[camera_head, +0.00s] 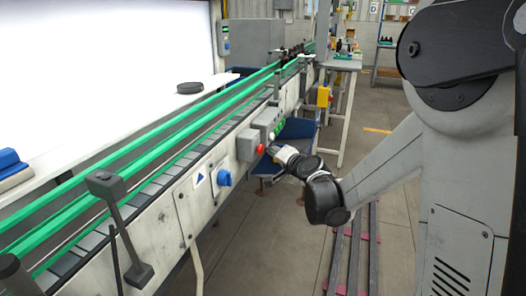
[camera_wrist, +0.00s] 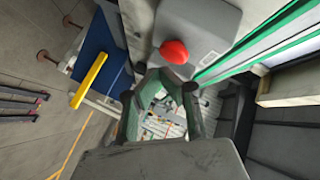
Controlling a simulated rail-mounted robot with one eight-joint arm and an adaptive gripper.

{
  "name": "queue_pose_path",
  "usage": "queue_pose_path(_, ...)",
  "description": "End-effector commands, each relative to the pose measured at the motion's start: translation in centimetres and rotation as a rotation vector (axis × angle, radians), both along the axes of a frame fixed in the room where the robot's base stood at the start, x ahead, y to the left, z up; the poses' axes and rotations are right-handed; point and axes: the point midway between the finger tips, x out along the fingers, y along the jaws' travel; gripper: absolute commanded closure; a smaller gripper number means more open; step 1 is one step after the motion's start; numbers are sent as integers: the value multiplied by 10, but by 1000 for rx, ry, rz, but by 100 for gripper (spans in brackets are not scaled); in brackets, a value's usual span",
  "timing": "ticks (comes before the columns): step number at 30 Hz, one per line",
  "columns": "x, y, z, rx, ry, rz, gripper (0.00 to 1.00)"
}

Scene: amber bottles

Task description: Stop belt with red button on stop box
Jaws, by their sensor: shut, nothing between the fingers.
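The grey stop box (camera_head: 246,145) is mounted on the side of the conveyor belt (camera_head: 95,238), with a round red button (camera_head: 260,149) facing the aisle. My gripper (camera_head: 273,149) is shut and empty, just right of the red button; whether it touches the button I cannot tell from the head view. In the wrist view, the red button (camera_wrist: 174,52) on the grey box (camera_wrist: 205,22) lies just beyond the fingers of my gripper (camera_wrist: 161,82). A gap seems to remain there, but the depth is unclear.
Beside the stop box are another grey box with a green button (camera_head: 279,127) and a blue knob (camera_head: 224,178). A yellow box (camera_head: 323,96) hangs farther along the conveyor. A blue bin (camera_head: 295,132) is behind my gripper.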

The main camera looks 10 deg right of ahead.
Motion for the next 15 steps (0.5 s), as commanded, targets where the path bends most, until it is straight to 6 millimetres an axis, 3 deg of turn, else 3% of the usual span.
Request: queue_pose_path(15,-7,-11,0,0,1,-1,100)
